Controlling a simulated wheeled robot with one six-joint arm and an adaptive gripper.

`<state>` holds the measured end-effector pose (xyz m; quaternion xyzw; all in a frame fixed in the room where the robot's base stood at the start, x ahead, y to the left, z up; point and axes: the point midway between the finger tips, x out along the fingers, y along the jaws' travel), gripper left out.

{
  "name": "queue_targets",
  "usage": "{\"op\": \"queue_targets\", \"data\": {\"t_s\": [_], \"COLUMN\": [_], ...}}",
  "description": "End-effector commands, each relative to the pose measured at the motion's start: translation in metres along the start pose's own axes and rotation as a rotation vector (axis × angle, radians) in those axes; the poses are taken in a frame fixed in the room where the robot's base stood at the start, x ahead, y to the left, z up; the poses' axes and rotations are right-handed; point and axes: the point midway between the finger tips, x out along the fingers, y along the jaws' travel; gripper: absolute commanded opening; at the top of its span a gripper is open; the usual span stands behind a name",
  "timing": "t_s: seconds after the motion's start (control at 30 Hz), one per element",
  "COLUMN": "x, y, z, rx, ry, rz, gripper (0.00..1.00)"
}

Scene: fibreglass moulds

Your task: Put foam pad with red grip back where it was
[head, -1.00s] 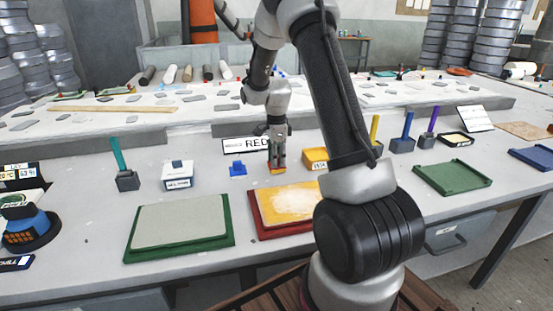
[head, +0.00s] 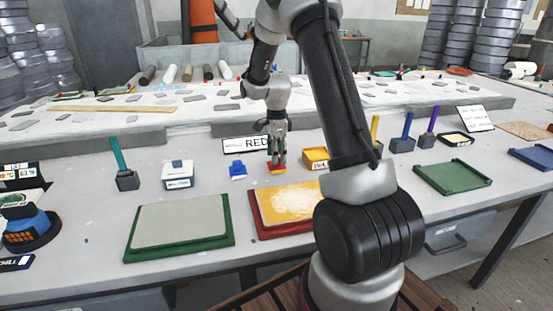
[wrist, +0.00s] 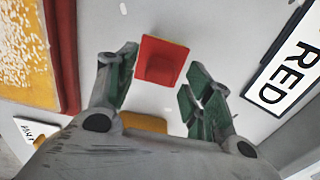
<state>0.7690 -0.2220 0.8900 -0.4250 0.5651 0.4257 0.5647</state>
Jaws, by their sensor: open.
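The foam pad with red grip (head: 277,170) rests on the bench just in front of the RED sign (head: 246,144). In the wrist view the pad (wrist: 164,58) shows from above as a red square with a raised red grip. My gripper (head: 277,160) is right above the pad in the head view. In the wrist view its green-lined fingers (wrist: 160,75) are spread apart, one on each side of the pad, with a gap to it. The pad's underside is hidden.
A blue pad (head: 238,170) stands to the left and a yellow box (head: 316,158) to the right. A red-framed mould (head: 262,221) with a patchy yellow surface lies in front, beside a green-framed mould (head: 130,248). Bare bench surrounds the pad.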

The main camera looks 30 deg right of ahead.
Motion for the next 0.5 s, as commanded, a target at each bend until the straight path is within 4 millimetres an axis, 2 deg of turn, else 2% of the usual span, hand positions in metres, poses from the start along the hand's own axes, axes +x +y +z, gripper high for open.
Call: {"op": "queue_targets", "data": {"t_s": [0.1, 0.3, 0.5], "x": [-0.029, -0.073, -0.098], "y": [-0.001, -0.001, 0.0], "z": [0.0, 0.0, 0.0], "rx": [0.0, 0.0, -0.001], "ry": [-0.001, -0.001, 0.0], "rz": [-0.006, -0.005, -0.002], "gripper": [0.51, 0.51, 0.51]}}
